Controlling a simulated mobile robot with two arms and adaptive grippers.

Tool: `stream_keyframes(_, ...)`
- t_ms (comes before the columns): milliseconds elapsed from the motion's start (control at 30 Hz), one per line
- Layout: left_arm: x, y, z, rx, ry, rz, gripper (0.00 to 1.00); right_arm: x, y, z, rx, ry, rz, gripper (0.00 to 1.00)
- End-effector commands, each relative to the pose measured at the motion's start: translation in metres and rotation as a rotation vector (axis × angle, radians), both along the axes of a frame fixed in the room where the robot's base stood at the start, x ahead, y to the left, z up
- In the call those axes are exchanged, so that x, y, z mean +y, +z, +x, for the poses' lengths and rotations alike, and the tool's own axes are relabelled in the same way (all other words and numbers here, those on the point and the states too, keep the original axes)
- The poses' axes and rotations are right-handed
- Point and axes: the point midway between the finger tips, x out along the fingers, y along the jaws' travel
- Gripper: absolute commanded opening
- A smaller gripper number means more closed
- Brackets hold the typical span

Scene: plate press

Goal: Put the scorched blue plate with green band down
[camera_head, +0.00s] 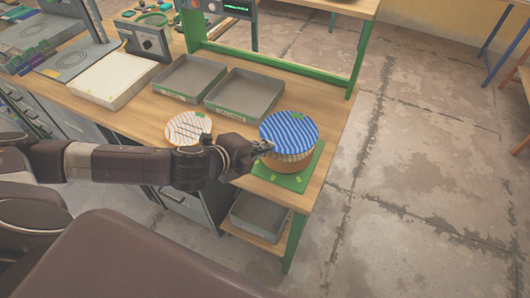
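The blue plate (289,128) has pale stripes and a small green mark near its far edge. It lies level at the top of a stack of plates (292,164) with tan and orange rims, on a green mat (285,182) at the table's right end. I cannot tell whether it rests fully on the stack. My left gripper (263,147) is at the near left rim of the blue plate, level with it. Its fingertips are small and partly hidden, so I cannot tell whether they grip the rim. My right gripper is out of view.
An orange-rimmed striped plate (188,128) lies on the wooden table behind my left arm. Two grey trays (211,104) stand behind it, below a green frame (290,61). A grey bin (259,216) sits on the lower shelf. The floor at right is clear.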

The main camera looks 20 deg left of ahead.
Motion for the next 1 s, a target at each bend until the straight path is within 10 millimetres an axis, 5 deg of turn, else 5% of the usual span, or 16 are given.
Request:
stream_keyframes(200, 0.000, -0.027, 0.000, 0.001, 0.001, 0.001, 0.00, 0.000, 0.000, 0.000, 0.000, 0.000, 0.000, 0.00)
stream_keyframes(900, 0.001, -0.045, -0.003, 0.012, 0.002, 0.002, 0.00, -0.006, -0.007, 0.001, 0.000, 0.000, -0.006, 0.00)
stream_keyframes(1000, 0.001, -0.046, -0.003, 0.015, 0.003, 0.001, 0.10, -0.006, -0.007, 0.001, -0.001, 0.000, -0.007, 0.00)
